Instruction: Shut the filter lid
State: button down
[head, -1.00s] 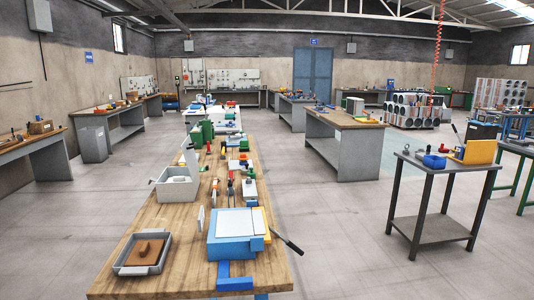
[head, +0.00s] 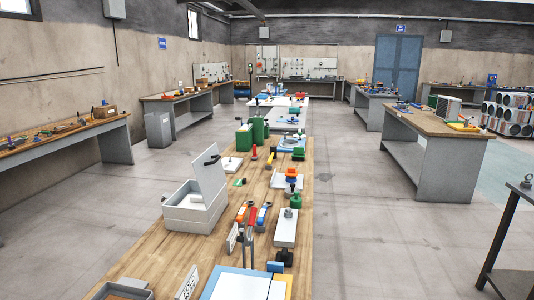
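A light grey box (head: 188,213) with a raised lid (head: 209,175) stands on the left side of the long wooden bench. It looks like the filter housing, but I see no label on it. The lid is open and stands nearly upright at the box's far right side, with a small dark piece near its top edge. The inside of the box is mostly hidden by its walls. My gripper is not in view.
Red-handled tools (head: 250,218) stand just right of the box. A blue and white unit (head: 236,285) fills the bench's near end, with a grey tray (head: 122,291) at its left. Green blocks (head: 251,134) stand farther back. Open floor (head: 100,200) lies left of the bench.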

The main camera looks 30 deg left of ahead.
aim_at(208, 168)
jog(key=i, duration=2.8)
jog(key=u, duration=3.3)
